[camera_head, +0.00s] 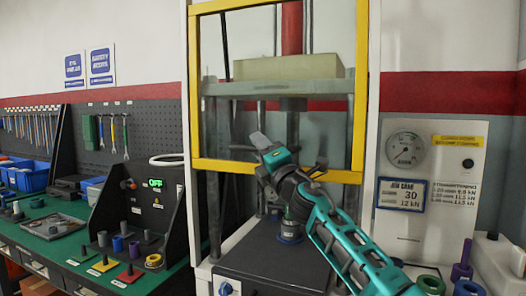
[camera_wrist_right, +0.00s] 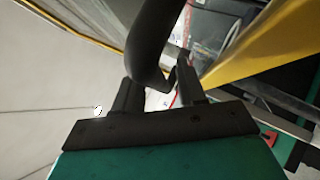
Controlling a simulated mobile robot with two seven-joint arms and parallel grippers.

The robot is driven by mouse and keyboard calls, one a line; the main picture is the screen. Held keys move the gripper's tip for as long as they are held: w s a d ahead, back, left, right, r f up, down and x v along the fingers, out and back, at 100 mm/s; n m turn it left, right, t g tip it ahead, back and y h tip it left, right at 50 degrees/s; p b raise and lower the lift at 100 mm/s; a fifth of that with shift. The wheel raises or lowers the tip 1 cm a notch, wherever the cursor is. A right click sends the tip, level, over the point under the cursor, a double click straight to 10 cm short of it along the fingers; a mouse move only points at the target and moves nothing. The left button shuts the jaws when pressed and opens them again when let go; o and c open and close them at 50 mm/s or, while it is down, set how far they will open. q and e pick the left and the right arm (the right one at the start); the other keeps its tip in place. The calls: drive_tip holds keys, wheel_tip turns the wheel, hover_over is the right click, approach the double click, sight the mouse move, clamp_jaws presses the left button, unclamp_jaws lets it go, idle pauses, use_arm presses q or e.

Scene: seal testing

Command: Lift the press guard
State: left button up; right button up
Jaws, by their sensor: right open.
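The press guard (camera_head: 213,166) is a yellow frame on the front of the press; its lower bar runs across mid-height, with the press opening below it. A dark handle at the lower bar is mostly hidden behind my right gripper (camera_head: 268,150). In the right wrist view, a curved black handle (camera_wrist_right: 152,42) comes down to between the two fingers of my right gripper (camera_wrist_right: 160,92). The fingers stand apart on either side of it; I cannot tell whether either touches it. A yellow bar (camera_wrist_right: 240,45) lies beyond, at the right. My left gripper is not in view.
A gauge panel (camera_head: 460,185) stands right of the press. A green workbench (camera_head: 50,255) with several coloured parts and a black box showing OFF (camera_head: 155,183) is at the left. Beneath the guard, a small cylindrical fixture (camera_head: 290,236) stands on the press bed.

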drive_tip(key=shift+d, duration=0.1)
drive_tip(key=shift+s+d+f+p, duration=0.1)
drive_tip(key=shift+s+d+p, duration=0.2)
drive_tip(key=shift+s+p, duration=0.1)
drive_tip(key=p+v, duration=0.1)
drive_tip(key=v, duration=1.1)
drive_tip(key=shift+a, duration=0.2)
drive_tip(key=shift+f, duration=0.1)
drive_tip(key=s+d+f+m+g+h, duration=0.1)
drive_tip(key=s+d+f+m+h, duration=0.3)
drive_tip(key=f, duration=0.6)
drive_tip(key=s+d+f+m+g, duration=0.1)
drive_tip(key=s+f+m, duration=0.1)
drive_tip(key=f+m, duration=0.6)
drive_tip(key=s+d+f+m+g+h, duration=0.1)
drive_tip(key=s+d+f+m+h, duration=0.2)
drive_tip(key=f, duration=0.8)
drive_tip(key=s+d+f+m+g+h, duration=0.1)
drive_tip(key=s+d+f+m+g, duration=0.1)
drive_tip(key=s+d+f+m, duration=0.2)
drive_tip(key=s+d+f+m+g+h, duration=0.2)
drive_tip(key=s+f+m, duration=0.5)
drive_tip(key=s+f, duration=0.6)
drive_tip(key=s+d+g, duration=0.1)
drive_tip(key=s+d, duration=0.1)
drive_tip(key=s, duration=0.2)
drive_tip(key=shift+s+d+f+m, duration=0.3)
drive_tip(key=shift+d+m, duration=0.1)
